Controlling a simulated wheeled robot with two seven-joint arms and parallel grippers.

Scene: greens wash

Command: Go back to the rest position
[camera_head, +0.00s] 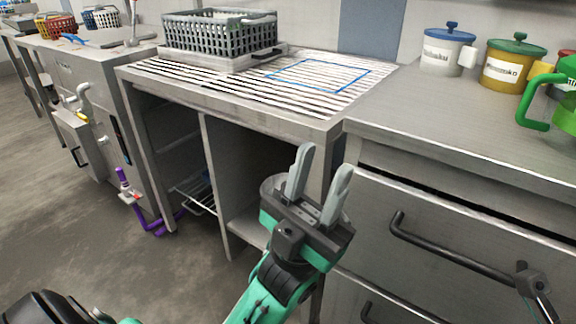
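My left gripper (323,160) is in front of the counter, with its fingers pointing up. Its two grey fingers are apart and nothing is between them. It appears in front of the open shelf space and beside the drawer unit, and I see no contact with either. The green and black wrist runs down to the bottom edge of the view.
A grey basket (222,36) stands in a tray on the slatted counter (180,72), left of a blue outlined rectangle (320,75). Lidded canisters (446,52) stand on the right counter. A drawer handle (450,252) sticks out at right. The floor at left is clear.

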